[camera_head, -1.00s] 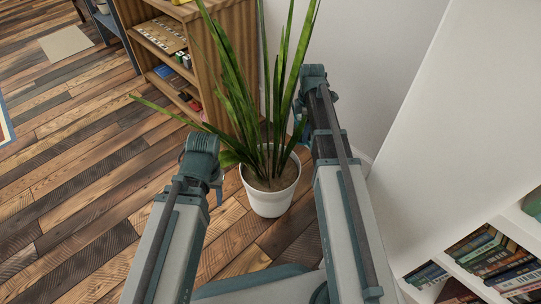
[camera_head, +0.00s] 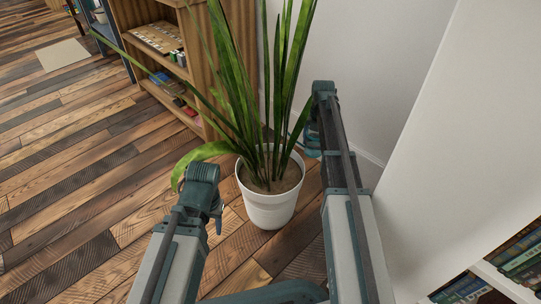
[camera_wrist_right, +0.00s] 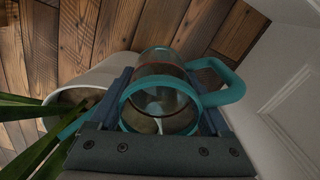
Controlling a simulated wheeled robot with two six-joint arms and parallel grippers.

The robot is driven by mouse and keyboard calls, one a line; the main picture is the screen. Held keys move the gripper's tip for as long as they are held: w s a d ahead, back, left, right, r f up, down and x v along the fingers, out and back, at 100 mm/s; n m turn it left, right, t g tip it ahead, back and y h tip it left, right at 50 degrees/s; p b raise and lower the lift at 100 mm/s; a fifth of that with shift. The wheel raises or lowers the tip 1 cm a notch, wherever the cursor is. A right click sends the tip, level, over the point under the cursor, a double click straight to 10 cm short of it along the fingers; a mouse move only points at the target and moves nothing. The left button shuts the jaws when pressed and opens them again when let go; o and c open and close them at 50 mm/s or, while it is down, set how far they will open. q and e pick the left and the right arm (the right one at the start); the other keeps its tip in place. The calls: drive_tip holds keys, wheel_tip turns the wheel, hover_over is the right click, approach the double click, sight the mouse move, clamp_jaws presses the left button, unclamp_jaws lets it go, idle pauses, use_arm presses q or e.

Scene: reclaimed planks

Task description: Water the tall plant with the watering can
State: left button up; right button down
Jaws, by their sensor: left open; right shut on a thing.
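The tall plant (camera_head: 240,95) has long green leaves and stands upright in a white pot (camera_head: 268,210) on the floor, between my two arms. In the right wrist view its pot (camera_wrist_right: 98,78) and leaves (camera_wrist_right: 22,112) are at the left. The watering can (camera_wrist_right: 160,98), clear with teal rims and a teal handle, is between the fingers of my right gripper (camera_wrist_right: 166,88), which is shut on it. In the head view the can (camera_head: 312,145) is mostly hidden behind my right arm, right of the plant. My left gripper (camera_head: 214,212) is open and empty, left of the pot.
A wooden shelf (camera_head: 205,60) stands behind the plant at the left. A white wall (camera_head: 385,70) is close to the right of my right arm. A white bookcase (camera_head: 505,285) with books is at the lower right. The plank floor (camera_head: 80,180) at the left is clear.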

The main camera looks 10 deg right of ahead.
drive_tip(key=shift+w+d+f+n+b, duration=0.2)
drive_tip(key=shift+d+f+n+b, duration=0.15)
drive_tip(key=shift+f, duration=0.25)
drive_tip(key=shift+w+a+r+h, duration=0.1)
drive_tip(key=shift+a+h, duration=0.25)
drive_tip(key=shift+h, duration=0.15)
drive_tip(key=shift+w+a+r+h, duration=0.1)
drive_tip(key=shift+a+h, duration=0.2)
drive_tip(key=shift+h, duration=0.2)
drive_tip(key=shift+s+d, duration=0.1)
drive_tip(key=shift+d, duration=0.05)
idle(0.7)
drive_tip(key=shift+d+y, duration=0.3)
drive_tip(key=shift+y, duration=0.2)
drive_tip(key=shift+a+f, duration=0.1)
drive_tip(key=shift+s+d+y, duration=0.1)
drive_tip(key=shift+d+y, duration=0.15)
drive_tip(key=shift+y, duration=0.25)
